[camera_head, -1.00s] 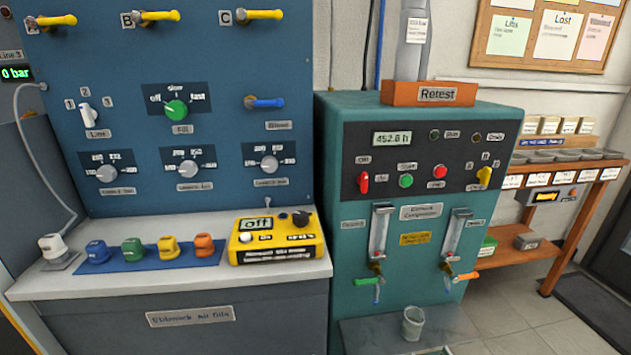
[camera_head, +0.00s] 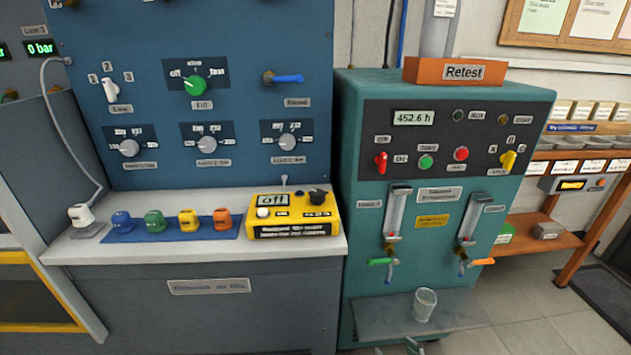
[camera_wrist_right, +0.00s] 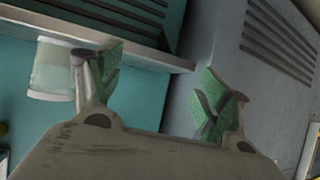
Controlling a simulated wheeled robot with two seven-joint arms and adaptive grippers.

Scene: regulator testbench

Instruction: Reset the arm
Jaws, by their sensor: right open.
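My right gripper (camera_wrist_right: 162,85) shows in the right wrist view, its two green-padded fingers spread apart with nothing between them. A fingertip of it seems to show at the bottom edge of the head view (camera_head: 413,346), below the tray of the teal compressor cabinet. A clear cup (camera_head: 424,304) stands on that tray. The cup also shows in the wrist view (camera_wrist_right: 52,68), to the left of the left finger and outside the jaws. My left gripper is not in view.
The teal cabinet (camera_head: 440,230) carries switches, two gauge tubes and taps. Left of it a blue panel (camera_head: 230,110) rises above a grey bench (camera_head: 90,248) with colored fittings and a yellow box (camera_head: 295,216). A wooden shelf (camera_head: 545,243) stands at right. Floor is free in front of it.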

